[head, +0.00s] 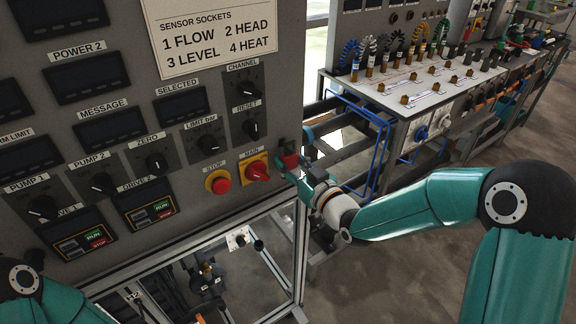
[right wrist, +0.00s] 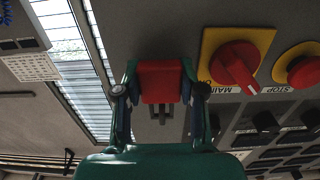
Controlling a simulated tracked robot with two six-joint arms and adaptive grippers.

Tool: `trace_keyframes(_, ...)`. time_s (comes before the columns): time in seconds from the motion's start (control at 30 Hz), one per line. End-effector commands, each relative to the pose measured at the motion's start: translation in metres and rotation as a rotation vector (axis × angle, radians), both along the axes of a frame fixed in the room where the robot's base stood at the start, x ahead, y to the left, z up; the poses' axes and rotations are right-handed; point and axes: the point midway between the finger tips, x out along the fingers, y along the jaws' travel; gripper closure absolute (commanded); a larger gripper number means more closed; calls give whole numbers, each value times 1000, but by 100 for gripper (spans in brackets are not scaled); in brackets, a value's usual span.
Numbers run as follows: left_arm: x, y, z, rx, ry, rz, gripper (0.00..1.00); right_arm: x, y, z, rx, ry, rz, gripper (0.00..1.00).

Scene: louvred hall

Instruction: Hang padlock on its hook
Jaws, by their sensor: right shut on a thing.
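The padlock has a red body (right wrist: 160,82), and in the right wrist view it sits between the fingers of my right gripper (right wrist: 160,70). My right gripper is shut on it, close to the grey panel face. In the head view the red padlock (head: 291,160) shows at the panel's right edge, just right of the MAIN switch, with my right gripper (head: 296,167) around it. A small dark part (right wrist: 162,115) shows beside the red body in the wrist view. I cannot tell whether it is the hook or the shackle. My left gripper is out of view.
The red MAIN switch (head: 257,171) on its yellow plate and the red STOP button (head: 221,185) are close to my right gripper. The grey panel (head: 215,100) has several knobs. A workbench (head: 420,95) with cables and plugs stands behind, to the right. Open floor (head: 400,270) lies below my right arm.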

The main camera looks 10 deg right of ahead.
Motion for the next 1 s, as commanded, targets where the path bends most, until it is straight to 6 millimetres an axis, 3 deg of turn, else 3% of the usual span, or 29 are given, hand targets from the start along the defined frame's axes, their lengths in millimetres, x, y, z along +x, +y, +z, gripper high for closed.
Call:
trace_keyframes(0.17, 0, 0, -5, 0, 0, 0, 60, -6, -3, -1, 0, 0, 0, 100)
trace_keyframes(0.8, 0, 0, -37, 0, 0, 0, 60, -75, -28, -1, -1, -1, -1, 100)
trace_keyframes(1.0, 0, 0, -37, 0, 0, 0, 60, -81, -29, 0, 0, 0, 1, 100)
